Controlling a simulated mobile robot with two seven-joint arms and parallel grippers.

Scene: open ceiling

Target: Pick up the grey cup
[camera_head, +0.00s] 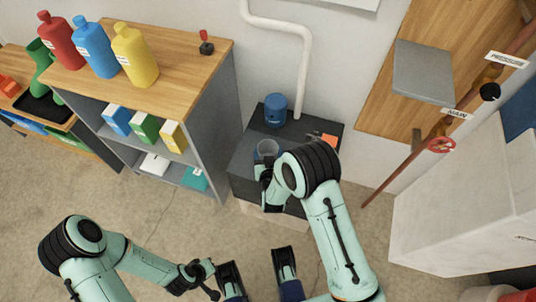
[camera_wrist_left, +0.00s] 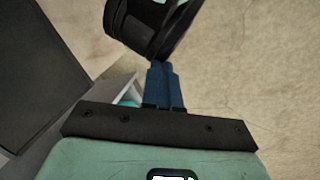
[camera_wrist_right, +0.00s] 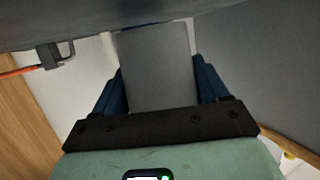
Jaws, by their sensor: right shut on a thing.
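The grey cup (camera_head: 267,147) is at the front of a dark cabinet top, in the middle of the head view. My right gripper (camera_head: 265,160) is shut on it. In the right wrist view the cup (camera_wrist_right: 156,65) fills the gap between the two blue fingers and looks like a plain grey wall. I cannot tell whether its base touches the cabinet top. My left gripper (camera_wrist_left: 163,86) is shut and empty, with its blue fingers together; in the head view its arm is low at the left.
The dark cabinet (camera_head: 298,131) also bears a blue canister (camera_head: 275,109) and an orange item (camera_head: 328,140). A white pipe (camera_head: 303,75) runs down behind. A shelf unit (camera_head: 180,87) with bottles (camera_head: 135,55) stands left. A pale block (camera_head: 460,210) stands right.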

